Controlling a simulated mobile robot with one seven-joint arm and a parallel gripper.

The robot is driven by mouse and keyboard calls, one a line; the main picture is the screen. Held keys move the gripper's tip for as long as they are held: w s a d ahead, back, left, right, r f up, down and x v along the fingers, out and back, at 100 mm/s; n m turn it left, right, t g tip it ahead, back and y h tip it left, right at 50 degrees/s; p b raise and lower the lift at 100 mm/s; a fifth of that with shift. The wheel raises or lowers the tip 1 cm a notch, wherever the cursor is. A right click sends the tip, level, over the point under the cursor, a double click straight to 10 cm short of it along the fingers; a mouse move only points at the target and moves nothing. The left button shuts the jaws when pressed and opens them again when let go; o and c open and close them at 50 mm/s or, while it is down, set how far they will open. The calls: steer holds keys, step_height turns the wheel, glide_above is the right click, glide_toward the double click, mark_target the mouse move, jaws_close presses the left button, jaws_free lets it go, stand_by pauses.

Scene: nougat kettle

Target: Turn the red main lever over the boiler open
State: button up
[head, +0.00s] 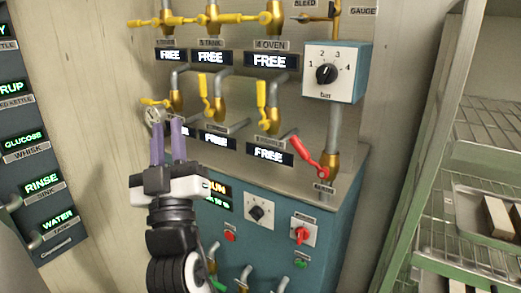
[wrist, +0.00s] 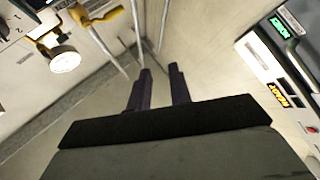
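The red main lever (head: 308,157) is in the head view, right of centre. It sits on a brass valve (head: 333,164) on a grey vertical pipe, above the right end of the teal boiler cabinet (head: 340,226). The lever slants from upper left down to the valve at lower right. My gripper (head: 166,122) is well to the left of the lever, in front of the left-hand yellow-levered valves, with its purple fingers pointing up. In the wrist view the fingers (wrist: 160,70) stand apart with nothing between them. The red lever cannot be made out in the wrist view.
Several yellow-levered valves (head: 261,100) fill the wall panel between my gripper and the red lever. A dial box (head: 345,88) hangs above the lever. A green wire rack (head: 440,150) stands at right. A dark display panel (head: 30,150) is at left.

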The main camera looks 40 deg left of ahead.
steer(key=w+f+t+h, duration=0.1)
steer(key=w+h, duration=0.1)
steer(key=w+a+f+n+t+h, duration=0.1)
steer(key=w+f+h, duration=0.1)
steer(key=w+a+f+h, duration=0.1)
steer(key=w+h, duration=0.1)
steer(key=shift+a+f+n+t, duration=0.1)
steer(key=shift+f+n+t, duration=0.2)
steer(key=shift+n+t, duration=0.1)
jaws_close()
steer(key=w+d+f+n+h, duration=0.4)
steer(key=w+f+n+h, duration=0.65)
steer(key=h, duration=0.85)
steer(key=w+d+r+m+p, duration=0.2)
steer(key=w+d+r+p, duration=0.2)
steer(key=w, duration=0.3)
steer(key=shift+w+d+m, duration=0.25)
steer(key=shift+d+m, duration=0.1)
steer(key=shift+d, duration=0.4)
steer(key=shift+r, duration=0.1)
steer(key=shift+r, duration=0.15)
